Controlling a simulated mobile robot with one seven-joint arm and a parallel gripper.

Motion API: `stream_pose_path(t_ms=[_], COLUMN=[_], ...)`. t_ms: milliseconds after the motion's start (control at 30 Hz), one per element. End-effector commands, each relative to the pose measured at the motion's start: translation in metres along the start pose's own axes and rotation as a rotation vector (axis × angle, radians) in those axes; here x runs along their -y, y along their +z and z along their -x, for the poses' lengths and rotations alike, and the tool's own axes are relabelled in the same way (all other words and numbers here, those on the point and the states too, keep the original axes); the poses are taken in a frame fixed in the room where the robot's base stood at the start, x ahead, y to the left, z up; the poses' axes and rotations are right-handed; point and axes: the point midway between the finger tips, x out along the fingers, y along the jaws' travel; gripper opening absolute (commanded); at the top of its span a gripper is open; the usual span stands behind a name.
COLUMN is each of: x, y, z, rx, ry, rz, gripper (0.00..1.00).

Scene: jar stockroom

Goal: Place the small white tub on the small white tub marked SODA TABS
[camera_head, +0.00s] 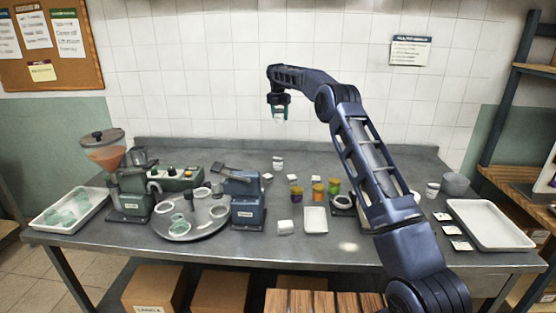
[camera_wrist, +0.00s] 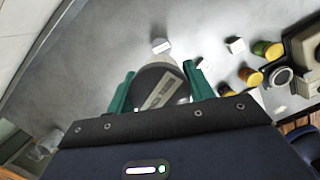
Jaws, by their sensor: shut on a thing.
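My gripper (camera_head: 279,106) is raised high above the back of the metal table, its green fingers shut on a small white tub (camera_head: 279,118). In the wrist view the held tub (camera_wrist: 161,86) sits between the fingers (camera_wrist: 160,92), shaded dark with a pale label band. Below it, a small white tub with a dark label band (camera_head: 278,162) stands on the table, apart from the held one. It also shows in the wrist view (camera_wrist: 160,46), just beyond the held tub. Another white tub (camera_head: 432,189) stands at the right. The writing on the labels is too small to read.
A blue machine (camera_head: 247,203), a turntable (camera_head: 205,228) and a grinder (camera_head: 130,200) fill the left. A white tray (camera_head: 490,224) lies right.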

Motion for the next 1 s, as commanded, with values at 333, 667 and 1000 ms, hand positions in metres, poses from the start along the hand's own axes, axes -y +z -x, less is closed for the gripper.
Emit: stream_pose_path(t_ms=[333, 667, 1000], x=[-0.007, -0.007, -0.007], y=[-0.012, -0.023, -0.028], z=[-0.043, -0.114, -0.153], rx=[-0.003, -0.002, 0.0], ry=[0.0, 0.0, 0.003], rz=[0.012, 0.012, 0.011], gripper=[0.24, 0.24, 0.24])
